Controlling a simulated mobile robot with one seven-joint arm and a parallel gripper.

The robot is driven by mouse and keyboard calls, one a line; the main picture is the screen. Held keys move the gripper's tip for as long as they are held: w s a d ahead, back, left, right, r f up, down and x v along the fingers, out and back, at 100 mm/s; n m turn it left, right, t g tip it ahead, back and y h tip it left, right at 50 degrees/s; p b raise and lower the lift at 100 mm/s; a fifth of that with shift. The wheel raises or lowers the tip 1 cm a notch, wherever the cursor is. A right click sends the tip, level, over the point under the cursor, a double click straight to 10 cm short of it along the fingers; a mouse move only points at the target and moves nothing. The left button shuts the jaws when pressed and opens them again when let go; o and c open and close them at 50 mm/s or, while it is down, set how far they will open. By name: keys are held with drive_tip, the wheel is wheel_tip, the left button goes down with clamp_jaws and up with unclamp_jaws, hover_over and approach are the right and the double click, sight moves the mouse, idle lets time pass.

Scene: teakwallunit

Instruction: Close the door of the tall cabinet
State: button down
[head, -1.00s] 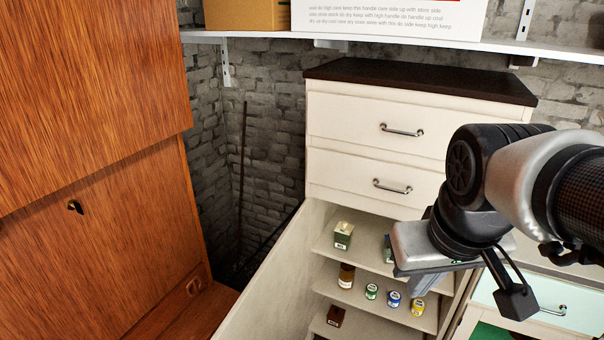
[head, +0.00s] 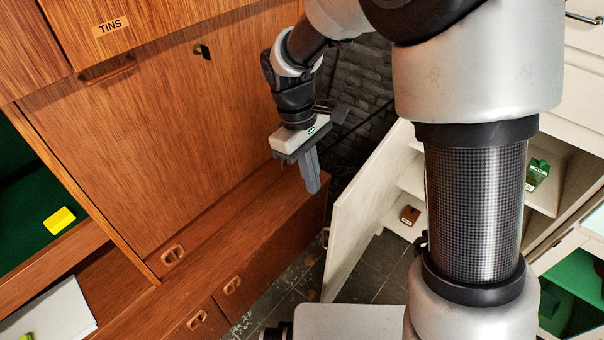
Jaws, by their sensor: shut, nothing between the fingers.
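The white cabinet's door (head: 365,210) stands wide open, swung out toward the left, and its outer face is turned toward the teak unit. The white cabinet (head: 546,204) shows behind my arm, with open shelves below drawers. My gripper (head: 314,188) is shut and empty, fingers pointing down. It is to the left of the door, on the door's outer side, near the teak unit's front. It appears apart from the door. My arm hides much of the cabinet's interior.
The teak unit (head: 160,130) fills the left, with a closed flap and lower drawers with handles. A yellow block (head: 59,220) lies in its green compartment. A small brown box (head: 409,215) and a green tin (head: 537,174) are on the white cabinet's shelves. Dark floor tiles (head: 375,270) show below the door.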

drive_tip(key=s+d+b+x, duration=0.1)
drive_tip(key=s+b+x, duration=0.1)
drive_tip(key=x, duration=1)
drive_tip(key=shift+n, duration=0.3)
drive_tip(key=shift+s+d+r, duration=0.1)
